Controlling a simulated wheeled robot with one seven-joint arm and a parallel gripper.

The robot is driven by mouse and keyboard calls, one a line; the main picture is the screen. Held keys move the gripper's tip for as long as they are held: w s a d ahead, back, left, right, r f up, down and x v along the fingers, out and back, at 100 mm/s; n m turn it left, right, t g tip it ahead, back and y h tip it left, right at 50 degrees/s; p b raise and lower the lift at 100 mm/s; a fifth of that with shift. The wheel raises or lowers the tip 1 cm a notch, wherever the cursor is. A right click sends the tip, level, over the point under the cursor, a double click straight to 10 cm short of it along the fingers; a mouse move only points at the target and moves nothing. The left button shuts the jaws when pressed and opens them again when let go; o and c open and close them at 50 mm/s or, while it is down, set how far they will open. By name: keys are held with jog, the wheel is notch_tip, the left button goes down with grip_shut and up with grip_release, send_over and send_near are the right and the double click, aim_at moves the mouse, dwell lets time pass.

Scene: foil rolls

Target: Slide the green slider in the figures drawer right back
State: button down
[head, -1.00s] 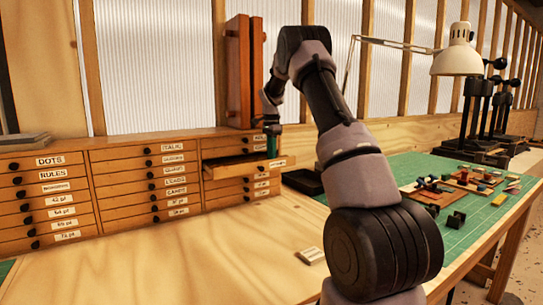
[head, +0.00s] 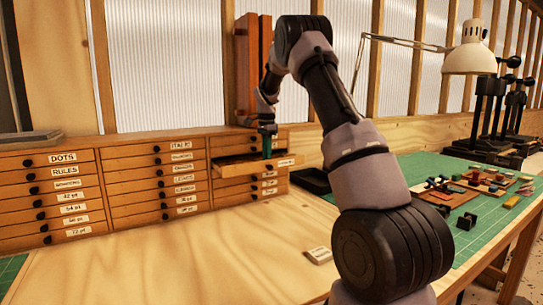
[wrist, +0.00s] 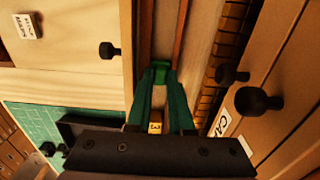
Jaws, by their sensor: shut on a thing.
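The figures drawer (head: 235,171) is pulled out of the right-hand column of the wooden cabinet. My gripper (head: 267,150) reaches down into it, with its teal fingers pointing down. In the wrist view the fingers (wrist: 161,80) come together on the small green slider (wrist: 160,66), shut on it. The slider sits in a narrow channel between reddish-brown strips (wrist: 181,30). A small yellow block marked with a figure (wrist: 155,128) shows between the fingers, nearer the camera. The slider is too small to make out in the head view.
Closed labelled drawers with black knobs (head: 157,161) are left of and below the open one. A dark tray (head: 312,180) lies right of the cabinet. The bench front (head: 190,255) is mostly clear, with a small pale block (head: 318,255). Tools lie on the green mat (head: 480,225).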

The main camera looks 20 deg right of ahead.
jog(key=shift+a+r, duration=0.1)
jog(key=shift+a, duration=0.1)
jog(key=c, duration=1.1)
grip_release()
jog(key=shift+a, duration=0.1)
notch_tip(320, 180, up, 11)
jog(key=shift+f, duration=0.1)
